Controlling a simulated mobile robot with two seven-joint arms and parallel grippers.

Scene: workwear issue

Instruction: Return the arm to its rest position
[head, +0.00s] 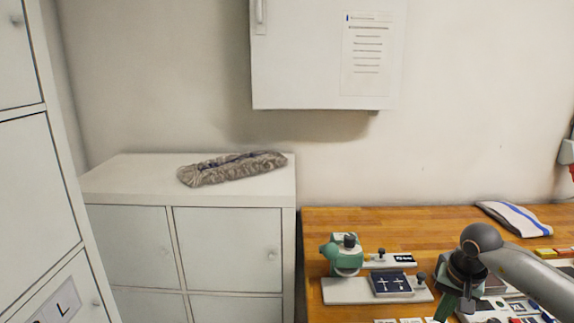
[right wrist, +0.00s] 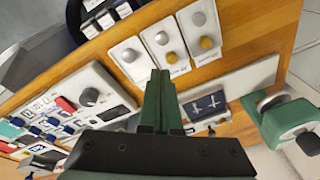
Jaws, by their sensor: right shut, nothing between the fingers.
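My right gripper (head: 445,308) is over the wooden worktop (head: 420,228) at the lower right of the head view, with its arm reaching in from the right edge. In the right wrist view its green fingers (right wrist: 158,95) are together, with nothing between them. My left gripper is not in view.
A pale board with a green device (head: 345,256) and a dark panel (head: 392,284) stands left of my gripper. A striped cloth (head: 515,219) lies behind. A low white cabinet (head: 228,247) holds a grey-brown ruffled item (head: 230,168). A wall cabinet (head: 300,60) hangs above.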

